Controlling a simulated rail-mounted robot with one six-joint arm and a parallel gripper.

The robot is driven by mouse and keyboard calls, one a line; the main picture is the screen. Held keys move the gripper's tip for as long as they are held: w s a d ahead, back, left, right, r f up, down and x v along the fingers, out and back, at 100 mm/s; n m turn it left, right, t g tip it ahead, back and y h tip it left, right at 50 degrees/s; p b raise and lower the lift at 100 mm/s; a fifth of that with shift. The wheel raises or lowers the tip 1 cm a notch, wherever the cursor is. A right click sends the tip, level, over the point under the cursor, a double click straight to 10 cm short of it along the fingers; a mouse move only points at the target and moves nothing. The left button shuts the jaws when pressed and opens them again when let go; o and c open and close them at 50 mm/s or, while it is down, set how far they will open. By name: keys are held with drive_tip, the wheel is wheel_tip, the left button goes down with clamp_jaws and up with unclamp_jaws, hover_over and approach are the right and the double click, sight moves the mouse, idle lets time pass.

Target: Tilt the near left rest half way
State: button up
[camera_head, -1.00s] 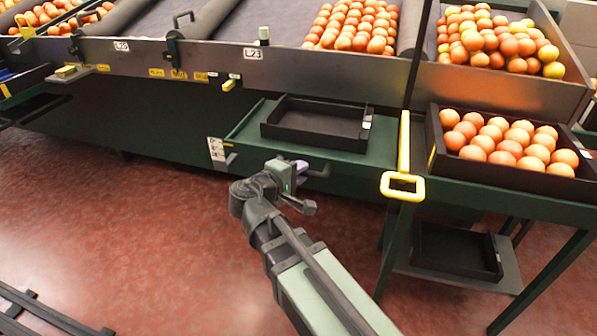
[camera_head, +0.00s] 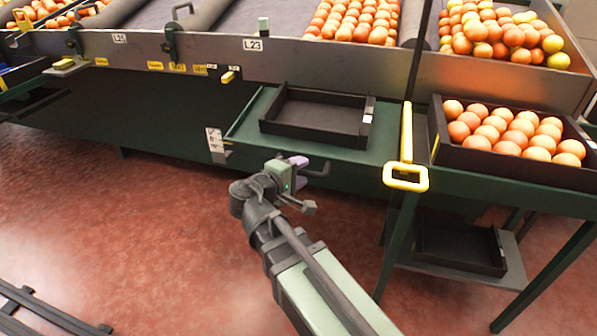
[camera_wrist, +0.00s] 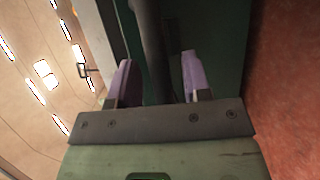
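The near left rest (camera_head: 240,132) is a green shelf on the machine's front, and it looks level. A dark empty tray (camera_head: 318,134) lies on it. A small white scale plate (camera_head: 215,140) is at its left end. A dark handle (camera_head: 318,171) sticks out below its front edge. My gripper (camera_head: 299,172) is just left of the handle with its purple fingers apart. In the wrist view a dark bar (camera_wrist: 150,50), which looks like the handle, runs between the open fingers (camera_wrist: 157,75), with gaps on both sides. Contact is not visible.
A yellow loop handle (camera_head: 405,177) is to the right, beside another rest with a tray of oranges (camera_head: 437,150). A lower shelf holds an empty dark tray (camera_head: 460,250).

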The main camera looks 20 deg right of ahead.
drive_tip(key=shift+a, duration=0.1)
drive_tip(key=p+v, duration=0.2)
drive_tip(key=v, duration=0.8)
drive_tip(key=shift+s+a, duration=0.2)
drive_tip(key=shift+s, duration=0.05)
